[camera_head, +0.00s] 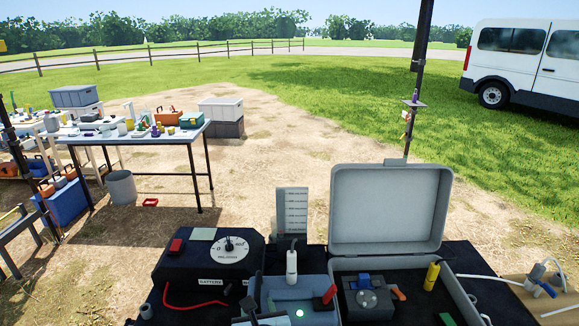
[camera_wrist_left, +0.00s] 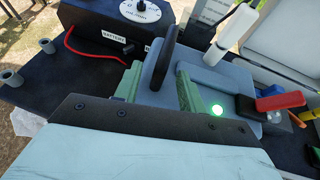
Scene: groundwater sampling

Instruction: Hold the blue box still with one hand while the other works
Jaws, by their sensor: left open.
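The blue box (camera_head: 290,283) is a grey-blue case at the front middle of the dark table, with a lit green lamp; it also shows in the wrist view (camera_wrist_left: 215,75). My left gripper (camera_head: 258,310) is low at the box's left side in the head view. In the left wrist view its green finger pads (camera_wrist_left: 158,92) are apart, one near the box's left edge and one over its top. A dark upright piece (camera_wrist_left: 166,50) stands between them. I cannot tell whether the pads touch the box. My right gripper is not in view.
A black battery unit (camera_head: 208,262) with a dial and red lead stands left of the box. An open grey case (camera_head: 388,210) stands to the right, holding a dark device (camera_head: 368,298) and a yellow cylinder (camera_head: 432,275). A white probe (camera_head: 292,262) rises at the box's back.

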